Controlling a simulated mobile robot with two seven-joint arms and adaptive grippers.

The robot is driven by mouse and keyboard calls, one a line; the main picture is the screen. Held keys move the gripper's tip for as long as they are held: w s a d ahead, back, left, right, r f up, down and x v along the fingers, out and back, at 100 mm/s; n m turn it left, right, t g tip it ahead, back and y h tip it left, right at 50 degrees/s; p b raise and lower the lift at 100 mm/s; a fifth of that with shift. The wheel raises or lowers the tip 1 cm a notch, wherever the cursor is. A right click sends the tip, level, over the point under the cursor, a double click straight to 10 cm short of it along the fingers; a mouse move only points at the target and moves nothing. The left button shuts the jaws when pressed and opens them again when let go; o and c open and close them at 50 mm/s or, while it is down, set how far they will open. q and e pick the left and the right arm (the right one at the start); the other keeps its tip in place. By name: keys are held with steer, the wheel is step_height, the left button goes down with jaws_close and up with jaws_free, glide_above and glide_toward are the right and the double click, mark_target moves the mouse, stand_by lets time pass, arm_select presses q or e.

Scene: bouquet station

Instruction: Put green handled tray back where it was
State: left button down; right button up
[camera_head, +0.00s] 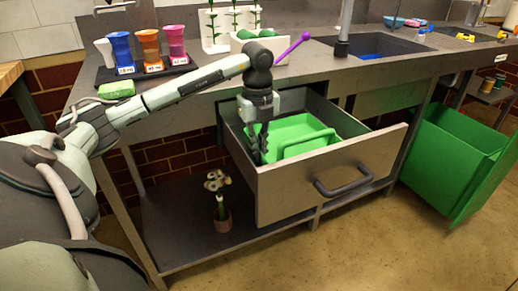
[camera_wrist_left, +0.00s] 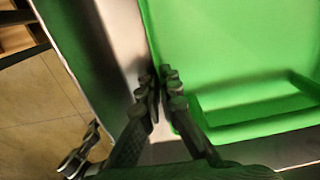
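The green handled tray (camera_head: 302,130) lies inside the open drawer (camera_head: 330,166) under the counter, with its near handle toward the drawer front. My left gripper (camera_head: 261,150) points down at the tray's left edge. In the left wrist view the fingers (camera_wrist_left: 159,82) are close together, one on each side of the wall of the green tray (camera_wrist_left: 230,50), and look shut on it. The contact at the tips is partly hidden. The tray's underside is hidden by the drawer. My right gripper is not in view.
The drawer sticks out from the counter (camera_head: 215,78). A green bin (camera_head: 445,150) stands to its right. A lower shelf (camera_head: 185,225) holds a small potted plant (camera_head: 221,212). Coloured cups on a dark tray (camera_head: 190,65), a green sponge (camera_head: 116,90) and a sink (camera_head: 375,46) are on the counter.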

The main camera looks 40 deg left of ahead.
arm_select(q)
steer(key=shift+f, duration=0.15)
steer(key=c, duration=1.7)
jaws_free()
steer(key=shift+c, duration=0.2)
